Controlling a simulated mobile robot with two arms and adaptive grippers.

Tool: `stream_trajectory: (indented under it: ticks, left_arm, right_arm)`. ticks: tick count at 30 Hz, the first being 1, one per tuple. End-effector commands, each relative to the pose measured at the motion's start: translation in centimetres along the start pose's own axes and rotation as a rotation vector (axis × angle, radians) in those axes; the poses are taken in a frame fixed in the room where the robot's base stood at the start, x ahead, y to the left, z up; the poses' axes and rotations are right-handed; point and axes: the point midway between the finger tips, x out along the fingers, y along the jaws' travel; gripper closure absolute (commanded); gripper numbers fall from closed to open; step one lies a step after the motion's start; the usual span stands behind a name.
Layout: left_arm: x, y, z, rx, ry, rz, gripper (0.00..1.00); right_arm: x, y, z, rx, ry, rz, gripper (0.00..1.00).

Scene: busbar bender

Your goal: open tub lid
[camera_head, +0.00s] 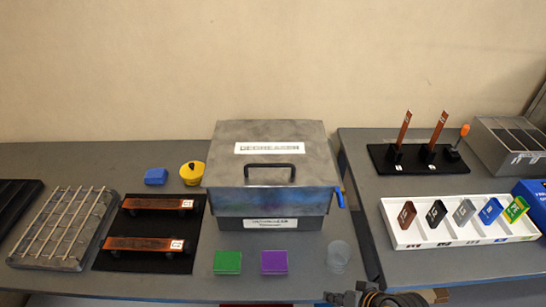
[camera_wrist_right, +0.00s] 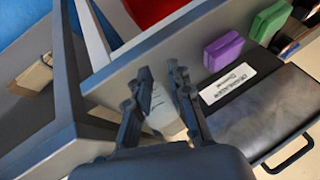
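The degreaser tub (camera_head: 310,224) stands at the middle of the grey bench. Its grey metal lid (camera_head: 230,150) is closed and has a label and a black bar handle (camera_head: 270,166) near the front. In the right wrist view the tub lies at lower right, with its label (camera_wrist_right: 228,84) and black handle (camera_wrist_right: 290,158) showing. My right gripper (camera_head: 342,298) is at the bottom edge of the head view, in front of and below the tub. In the wrist view its two fingers (camera_wrist_right: 162,88) are apart with nothing held between them. My left gripper is not in view.
A green block (camera_head: 227,262), a purple block (camera_head: 274,262) and a clear cup (camera_head: 338,256) stand before the tub. A blue block (camera_head: 156,176) and a yellow pot (camera_head: 192,174) are to its left. A blue bar (camera_head: 340,197) sticks out at its right side.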

Motion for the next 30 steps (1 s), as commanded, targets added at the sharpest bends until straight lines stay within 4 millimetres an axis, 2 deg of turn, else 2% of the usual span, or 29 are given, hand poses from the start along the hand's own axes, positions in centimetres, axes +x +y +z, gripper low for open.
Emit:
stream_trajectory:
  ticks: [1,6,9,13,15,20,25,30]
  left_arm:
    - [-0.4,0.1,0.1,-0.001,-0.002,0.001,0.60]
    - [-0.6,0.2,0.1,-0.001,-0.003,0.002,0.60]
    - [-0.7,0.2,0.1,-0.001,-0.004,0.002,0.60]
    - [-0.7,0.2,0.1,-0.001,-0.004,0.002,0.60]
    - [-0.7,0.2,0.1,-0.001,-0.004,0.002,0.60]
    - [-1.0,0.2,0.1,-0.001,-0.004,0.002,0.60]
    - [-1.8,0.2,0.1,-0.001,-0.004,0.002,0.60]
    - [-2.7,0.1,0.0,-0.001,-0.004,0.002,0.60]
  right_arm:
    - [-0.8,-1.7,-2.5,0.067,0.041,-0.072,0.80]
    - [-3.0,-7.1,-10.0,0.344,0.136,-0.369,0.80]
    - [-4.8,-9.7,-14.7,0.522,0.162,-0.561,0.80]
    - [-7.3,-11.8,-19.4,0.711,0.158,-0.766,0.80]
    - [-8.2,-12.3,-20.9,0.775,0.149,-0.834,0.80]
    - [-8.7,-13.1,-22.3,0.828,0.138,-0.891,0.80]
    - [-7.2,-14.8,-23.4,0.827,0.136,-0.891,0.80]
    - [-4.8,-17.1,-25.0,0.828,0.136,-0.889,0.80]
